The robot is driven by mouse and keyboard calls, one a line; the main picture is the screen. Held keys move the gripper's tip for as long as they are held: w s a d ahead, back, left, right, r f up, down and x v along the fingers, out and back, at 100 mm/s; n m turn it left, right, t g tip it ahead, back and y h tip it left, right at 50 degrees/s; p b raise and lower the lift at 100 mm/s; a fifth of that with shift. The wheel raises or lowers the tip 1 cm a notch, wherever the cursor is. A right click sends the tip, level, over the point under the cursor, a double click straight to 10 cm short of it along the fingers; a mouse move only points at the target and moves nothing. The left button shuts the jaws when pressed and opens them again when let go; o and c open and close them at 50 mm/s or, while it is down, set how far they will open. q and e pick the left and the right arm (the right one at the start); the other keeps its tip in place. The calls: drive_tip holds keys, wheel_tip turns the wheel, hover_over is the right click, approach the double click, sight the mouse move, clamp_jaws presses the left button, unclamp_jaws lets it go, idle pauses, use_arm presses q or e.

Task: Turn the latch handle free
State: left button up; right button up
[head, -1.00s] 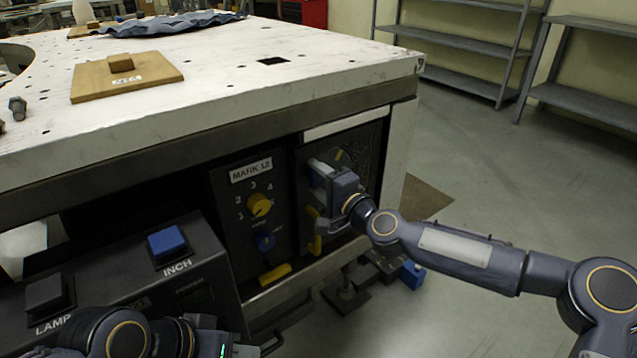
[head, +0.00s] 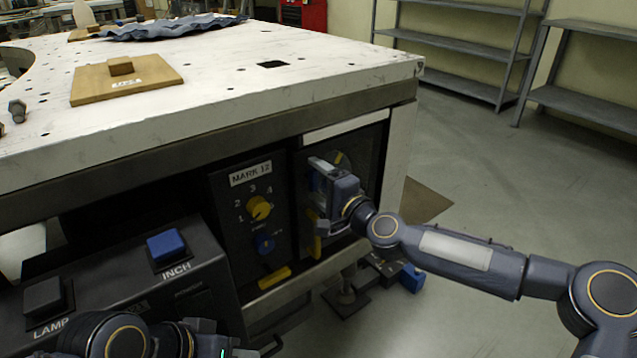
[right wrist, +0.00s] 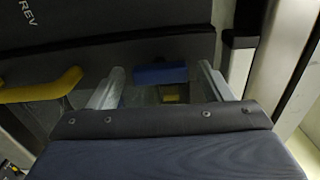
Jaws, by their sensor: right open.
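The dark right-hand panel (head: 372,150) under the table's front edge is partly covered by my right gripper. Yellow handle parts show on it above the gripper (head: 339,158) and below left of it (head: 316,243); which is the latch handle I cannot tell. My right gripper (head: 318,198) is open in front of this panel. In the right wrist view its fingers (right wrist: 160,88) are apart, with a blue block (right wrist: 160,73) visible between them, and a yellow handle (right wrist: 45,90) lies left of them, outside the jaws. My left gripper (head: 212,343) is at the bottom edge, mostly cut off.
A control box (head: 205,270) with INCH and LAMP buttons stands nearer. The white table (head: 230,95) overhangs the panels. Floor is clear at right.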

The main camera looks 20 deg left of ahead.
drive_tip(key=p+v, duration=0.1)
drive_tip(key=v, duration=0.6)
drive_tip(key=shift+s+d, duration=0.25)
drive_tip(key=shift+d, duration=0.1)
